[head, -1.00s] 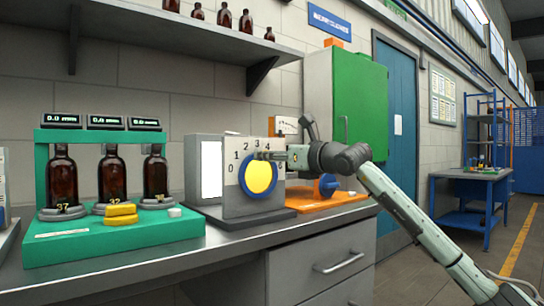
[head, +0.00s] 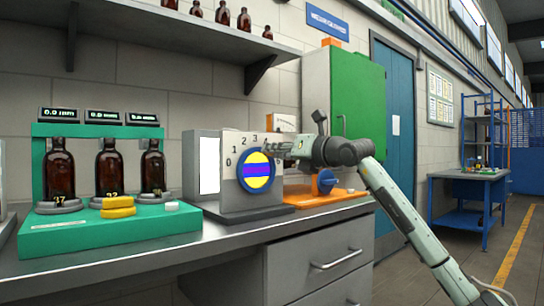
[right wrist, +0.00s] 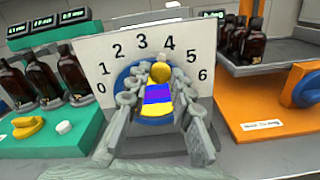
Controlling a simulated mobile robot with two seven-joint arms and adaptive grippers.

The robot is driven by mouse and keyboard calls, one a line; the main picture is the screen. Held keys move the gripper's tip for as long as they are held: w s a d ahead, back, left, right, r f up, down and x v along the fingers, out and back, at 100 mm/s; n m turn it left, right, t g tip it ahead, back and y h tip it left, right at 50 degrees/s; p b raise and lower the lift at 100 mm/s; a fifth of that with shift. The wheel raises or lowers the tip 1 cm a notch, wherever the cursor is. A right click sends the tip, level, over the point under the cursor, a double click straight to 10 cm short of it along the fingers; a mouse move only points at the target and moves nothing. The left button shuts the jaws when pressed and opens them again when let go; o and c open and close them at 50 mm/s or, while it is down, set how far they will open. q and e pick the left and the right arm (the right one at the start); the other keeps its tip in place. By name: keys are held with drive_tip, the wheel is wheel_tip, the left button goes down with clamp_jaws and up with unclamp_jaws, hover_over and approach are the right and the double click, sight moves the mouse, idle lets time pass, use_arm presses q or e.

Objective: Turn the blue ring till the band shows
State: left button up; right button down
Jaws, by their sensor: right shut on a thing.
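The blue ring (head: 241,183) sits on the front of a grey panel (head: 235,205) with printed numbers around it. Inside the ring is a yellow disc (head: 258,183), crossed by a roughly level purple-blue band (head: 257,170). In the right wrist view the band (right wrist: 158,95) shows between my fingers, below a round yellow knob (right wrist: 160,72). My right gripper (head: 272,149) is at the ring's upper right and shut on it; the fingers hide part of the ring and some numbers. The exact contact is hard to see. My left gripper is not in view.
An orange base (head: 325,199) with a blue knob (head: 326,181) stands right of the panel. A shelf (head: 190,38) with small bottles hangs above. The front counter strip is clear.

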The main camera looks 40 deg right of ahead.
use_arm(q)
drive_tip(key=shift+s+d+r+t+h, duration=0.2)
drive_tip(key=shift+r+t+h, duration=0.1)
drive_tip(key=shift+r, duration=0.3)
use_arm(e)
drive_tip(key=shift+d+f+m, duration=0.1)
drive_tip(key=shift+d+m, duration=0.1)
drive_tip(key=shift+m, duration=0.3)
drive_tip(key=c, duration=1.3)
unclamp_jaws()
drive_tip(key=shift+c, duration=0.2)
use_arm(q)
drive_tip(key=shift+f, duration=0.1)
use_arm(e)
drive_tip(key=shift+s, duration=0.15)
drive_tip(key=s, duration=1.1)
drive_tip(key=shift+s+d, duration=0.35)
drive_tip(key=shift+d, duration=0.1)
